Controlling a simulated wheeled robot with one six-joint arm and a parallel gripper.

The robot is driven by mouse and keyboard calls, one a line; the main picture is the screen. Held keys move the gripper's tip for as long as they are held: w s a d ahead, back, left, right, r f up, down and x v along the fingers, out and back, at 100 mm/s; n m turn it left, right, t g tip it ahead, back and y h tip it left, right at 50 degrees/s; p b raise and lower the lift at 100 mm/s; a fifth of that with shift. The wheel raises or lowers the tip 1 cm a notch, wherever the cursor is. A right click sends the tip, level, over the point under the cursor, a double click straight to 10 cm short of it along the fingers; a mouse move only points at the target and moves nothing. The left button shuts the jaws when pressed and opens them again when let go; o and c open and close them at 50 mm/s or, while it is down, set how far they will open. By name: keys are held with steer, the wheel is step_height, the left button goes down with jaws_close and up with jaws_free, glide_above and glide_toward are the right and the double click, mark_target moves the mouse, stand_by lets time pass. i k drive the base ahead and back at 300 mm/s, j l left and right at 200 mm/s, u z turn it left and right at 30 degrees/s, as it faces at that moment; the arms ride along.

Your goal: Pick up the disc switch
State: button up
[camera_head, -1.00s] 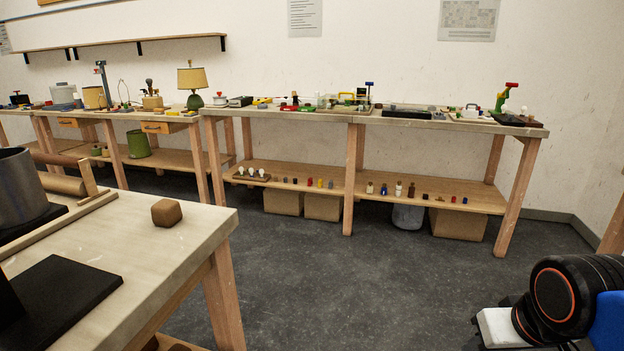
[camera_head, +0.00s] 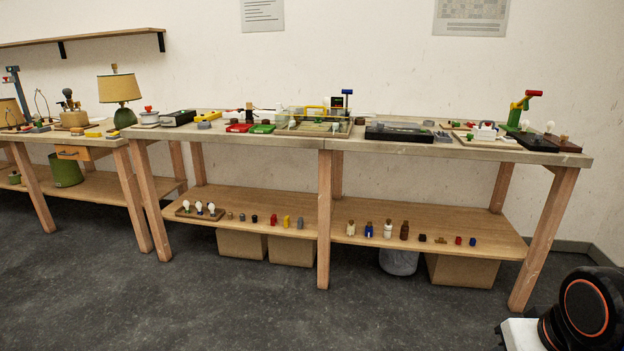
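I cannot make out the disc switch for certain among the small parts at this distance. Many small parts lie on the long workbench (camera_head: 400,150) ahead, and a row of small items stands on its lower shelf (camera_head: 260,193). On the shelf are a grey piece (camera_head: 242,217), a black piece (camera_head: 254,219), a red piece (camera_head: 273,218) and a yellow piece (camera_head: 287,221). Part of my own arm shows at the lower right corner. My gripper is not in view, so whether it is open or holding something is hidden.
A lamp with a tan shade (camera_head: 118,90) stands on another bench at the left. Cardboard boxes (camera_head: 463,271) and a grey bin (camera_head: 399,262) sit under the shelf. The dark floor (camera_head: 230,300) before the bench is clear.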

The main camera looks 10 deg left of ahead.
mark_target(202, 125)
steer(key=i+u, duration=0.3)
steer(key=i, duration=0.25)
steer(key=i+u, duration=0.35)
steer(key=i, duration=0.2)
steer(key=i+l+u, duration=0.3)
steer(key=i, duration=0.2)
steer(key=i+j+u, duration=0.15)
steer(key=i, duration=0.2)
steer(key=i+j+u, duration=0.35)
steer(key=i, duration=0.4)
